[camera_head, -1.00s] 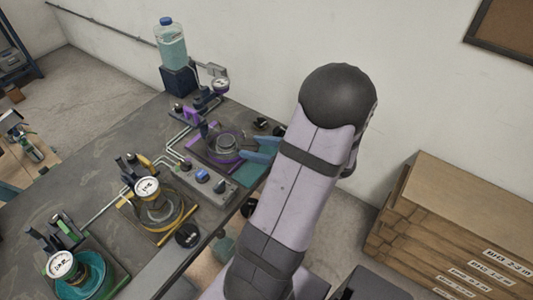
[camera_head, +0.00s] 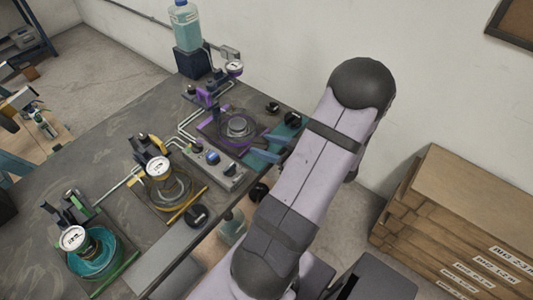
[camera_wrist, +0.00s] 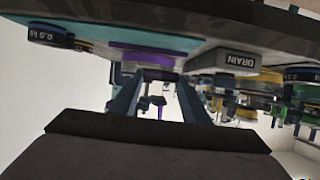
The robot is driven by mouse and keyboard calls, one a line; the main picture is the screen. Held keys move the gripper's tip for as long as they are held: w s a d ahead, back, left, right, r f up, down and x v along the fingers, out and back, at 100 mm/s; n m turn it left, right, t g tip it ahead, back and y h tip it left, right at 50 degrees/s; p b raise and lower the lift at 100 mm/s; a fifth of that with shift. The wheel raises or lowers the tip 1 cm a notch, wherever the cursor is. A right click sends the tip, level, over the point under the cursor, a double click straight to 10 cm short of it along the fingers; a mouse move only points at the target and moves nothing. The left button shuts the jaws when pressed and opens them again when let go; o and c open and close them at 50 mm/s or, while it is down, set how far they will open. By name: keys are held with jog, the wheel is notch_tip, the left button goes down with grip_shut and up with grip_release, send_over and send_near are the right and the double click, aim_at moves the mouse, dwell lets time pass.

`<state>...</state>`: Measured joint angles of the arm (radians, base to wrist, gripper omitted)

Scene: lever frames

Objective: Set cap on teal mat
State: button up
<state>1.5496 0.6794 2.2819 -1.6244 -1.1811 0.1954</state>
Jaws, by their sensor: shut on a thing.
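My gripper (camera_wrist: 158,84), with its blue fingers, is at the right of the purple station in the head view, where my own arm partly covers it. In the wrist view its fingers are apart, with a dark and purple piece (camera_wrist: 160,75) between the tips. This is apparently the cap, but its shape is unclear. The teal mat (camera_head: 285,131) lies by the table's right edge, beside the purple station, partly hidden by black weights and my gripper. It shows in the wrist view as a teal strip (camera_wrist: 190,44). I cannot tell whether the held piece touches it.
The purple station (camera_head: 205,130) has a round clear vessel (camera_head: 238,127). A grey control box (camera_head: 215,166) with knobs stands in front. Yellow (camera_head: 170,190) and green (camera_head: 95,252) stations with gauges are to the left. Black weights (camera_head: 272,107) sit near the mat.

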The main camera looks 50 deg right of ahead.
jog(key=shift+f, duration=2.05)
jog(key=shift+f, duration=0.1)
